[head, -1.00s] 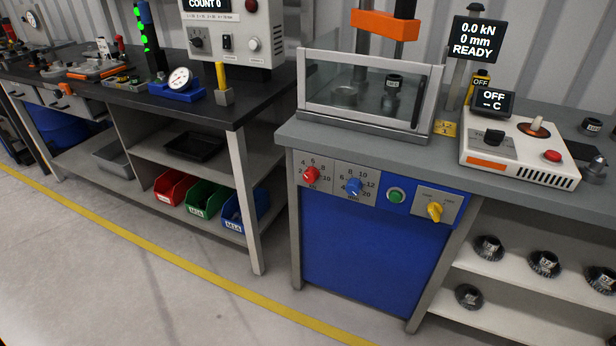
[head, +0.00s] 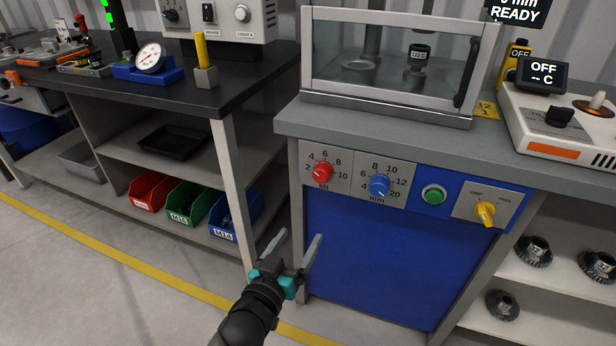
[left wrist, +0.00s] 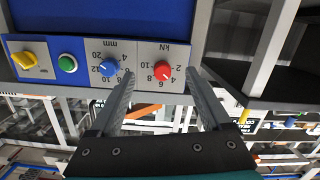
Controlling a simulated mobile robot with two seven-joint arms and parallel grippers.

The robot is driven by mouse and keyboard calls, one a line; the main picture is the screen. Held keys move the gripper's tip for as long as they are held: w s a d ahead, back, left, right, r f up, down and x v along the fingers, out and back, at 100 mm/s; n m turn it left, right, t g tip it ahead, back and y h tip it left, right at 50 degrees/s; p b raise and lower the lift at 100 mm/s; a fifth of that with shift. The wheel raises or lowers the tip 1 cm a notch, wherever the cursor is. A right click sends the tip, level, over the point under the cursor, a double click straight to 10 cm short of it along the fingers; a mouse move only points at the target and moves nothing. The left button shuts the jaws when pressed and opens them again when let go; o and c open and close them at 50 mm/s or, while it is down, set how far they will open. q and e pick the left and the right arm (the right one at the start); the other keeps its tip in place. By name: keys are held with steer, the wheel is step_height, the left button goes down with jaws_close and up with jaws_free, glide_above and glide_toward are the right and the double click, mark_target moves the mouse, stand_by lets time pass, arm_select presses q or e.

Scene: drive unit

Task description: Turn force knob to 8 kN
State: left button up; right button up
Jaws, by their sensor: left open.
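The red force knob (head: 322,172), marked kN with a scale from 2 to 10, is on the front panel of the press bench. Its white mark appears to point lower left, near 2. My left gripper (head: 301,236) is open and empty, below and in front of the knob. In the left wrist view, which is upside down, the red knob (left wrist: 162,72) shows between the spread fingers (left wrist: 161,84), beyond them and apart from them. My right gripper is not in view.
Beside the red knob are a blue mm knob (head: 380,186), a green button (head: 433,195) and a yellow switch (head: 485,213). A glass-fronted guard (head: 385,100) stands on the bench. Bins (head: 187,203) sit on the left shelf. The space before the panel is clear.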

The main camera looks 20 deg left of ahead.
mark_target(320, 177)
arm_select(q)
steer(key=shift+t, duration=0.7)
steer(key=w+r+b, duration=0.1)
steer(key=w, duration=0.3)
steer(key=w+r+b, duration=0.1)
steer(key=w+b, duration=0.1)
steer(key=w, duration=0.3)
steer(key=w+r+b, duration=0.1)
steer(key=w+r, duration=0.1)
steer(key=w, duration=0.3)
steer(key=shift+w+a+r+b, duration=0.1)
steer(key=shift+w+a+b, duration=0.05)
steer(key=shift+a+b, duration=0.15)
steer(key=shift+w+b, duration=0.3)
steer(key=shift+w, duration=0.75)
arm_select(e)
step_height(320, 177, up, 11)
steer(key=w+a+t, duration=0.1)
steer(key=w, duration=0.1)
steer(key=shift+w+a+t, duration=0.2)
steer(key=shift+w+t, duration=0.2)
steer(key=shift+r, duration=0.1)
arm_select(q)
jaws_close()
